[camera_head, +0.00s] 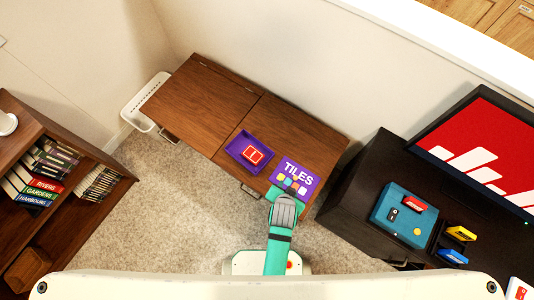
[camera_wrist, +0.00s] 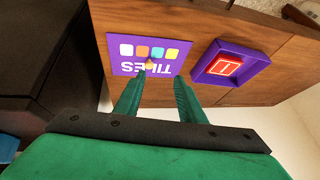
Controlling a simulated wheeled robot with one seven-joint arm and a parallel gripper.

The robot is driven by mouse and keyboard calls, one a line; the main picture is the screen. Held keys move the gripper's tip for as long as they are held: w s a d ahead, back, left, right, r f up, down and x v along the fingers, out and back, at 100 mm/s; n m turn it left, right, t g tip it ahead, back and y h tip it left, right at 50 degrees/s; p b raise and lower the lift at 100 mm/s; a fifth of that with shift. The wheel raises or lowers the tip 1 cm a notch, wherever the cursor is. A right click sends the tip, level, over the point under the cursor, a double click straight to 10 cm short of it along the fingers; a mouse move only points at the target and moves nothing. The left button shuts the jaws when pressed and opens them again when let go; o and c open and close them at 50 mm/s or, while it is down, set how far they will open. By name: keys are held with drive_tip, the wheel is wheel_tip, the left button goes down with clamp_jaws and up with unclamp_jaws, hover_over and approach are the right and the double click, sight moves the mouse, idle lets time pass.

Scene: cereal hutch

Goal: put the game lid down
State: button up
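The game lid (camera_head: 293,179) is a flat purple panel marked TILES with coloured squares. It appears to lie flat on the wooden cabinet top near its front right part, and it also shows in the wrist view (camera_wrist: 126,66). A small yellow-orange knob-like piece (camera_wrist: 150,64) is on it. My gripper (camera_head: 286,201) is at the lid's front edge. In the wrist view my gripper (camera_wrist: 160,78) has its two green fingers apart, with nothing clearly held between them. Whether the fingertips touch the lid cannot be told.
A purple tray (camera_head: 234,153) holding a red block (camera_head: 253,155) sits left of the lid on the wooden cabinet (camera_head: 195,110). A dark stand (camera_head: 345,185) with a blue box (camera_head: 403,208) and a screen is at the right. A bookshelf (camera_head: 115,170) is at the left.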

drive_tip(key=s+a+r+n+t, duration=0.2)
drive_tip(key=s+r+t, duration=0.1)
drive_tip(key=r, duration=0.6)
drive_tip(key=s+a+r+n+t+y, duration=0.1)
drive_tip(key=s+a+r+n+t, duration=0.1)
drive_tip(key=s+r, duration=0.3)
drive_tip(key=s+a+r+n+t, duration=0.2)
drive_tip(key=s+a+r+t, duration=0.1)
drive_tip(key=r, duration=0.9)
drive_tip(key=shift+s+a+r+n+t, duration=0.3)
drive_tip(key=shift+s+t, duration=0.4)
drive_tip(key=shift+s, duration=0.3)
drive_tip(key=shift+c, duration=0.6)
